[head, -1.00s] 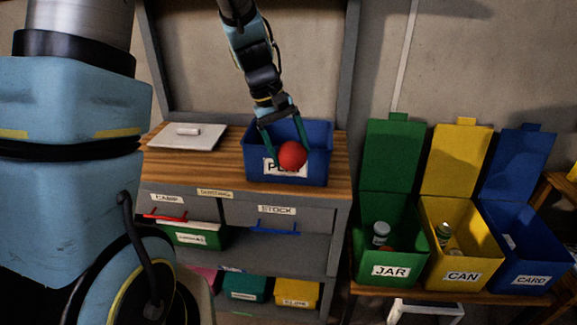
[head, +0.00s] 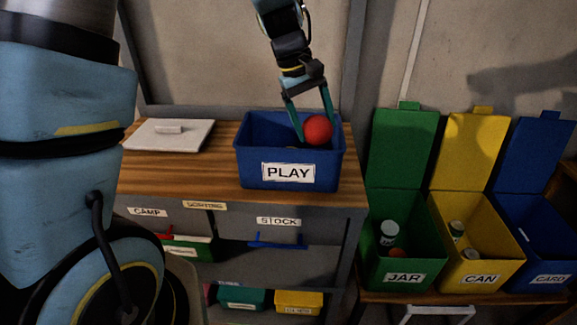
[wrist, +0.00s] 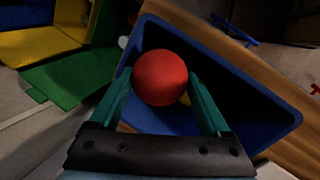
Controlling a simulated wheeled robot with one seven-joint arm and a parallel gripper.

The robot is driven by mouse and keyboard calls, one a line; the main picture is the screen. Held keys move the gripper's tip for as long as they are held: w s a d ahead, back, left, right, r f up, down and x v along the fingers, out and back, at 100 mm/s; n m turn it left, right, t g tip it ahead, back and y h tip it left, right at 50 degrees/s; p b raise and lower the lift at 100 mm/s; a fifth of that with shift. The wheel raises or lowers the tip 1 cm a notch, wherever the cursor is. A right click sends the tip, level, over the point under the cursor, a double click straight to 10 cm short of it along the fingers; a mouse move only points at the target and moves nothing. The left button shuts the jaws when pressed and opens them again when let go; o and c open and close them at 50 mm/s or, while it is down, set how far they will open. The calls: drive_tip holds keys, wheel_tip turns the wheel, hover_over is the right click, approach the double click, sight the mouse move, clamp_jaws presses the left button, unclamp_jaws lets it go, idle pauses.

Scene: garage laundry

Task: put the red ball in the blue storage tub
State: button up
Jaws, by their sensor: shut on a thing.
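The red ball (head: 318,130) is held between the two green fingers of my gripper (head: 315,118). In the wrist view the ball (wrist: 160,78) sits between the fingertips (wrist: 160,88). The blue storage tub (head: 245,165), labelled PLAY, stands open on the wooden worktop. In the head view the ball appears over the tub's right part, around rim height. In the wrist view the tub (wrist: 255,90) lies behind the ball, with something yellow partly showing inside. The ball hides part of the tub's interior.
A white lid (head: 168,135) lies on the worktop (head: 185,172) left of the tub. Open green JAR (head: 385,265), yellow CAN (head: 490,262) and blue CARD (head: 545,255) bins stand to the right. Labelled drawers and small boxes are below the worktop.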

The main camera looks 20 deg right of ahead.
sight(312, 159)
wheel_tip(312, 159, down, 10)
drive_tip(key=shift+w+f+p, duration=0.1)
drive_tip(key=shift+p, duration=0.85)
drive_tip(key=shift+f, duration=0.15)
drive_tip(key=o, duration=1.2)
drive_tip(key=shift+o, duration=0.2)
drive_tip(key=b+v, duration=0.2)
drive_tip(key=v, duration=1)
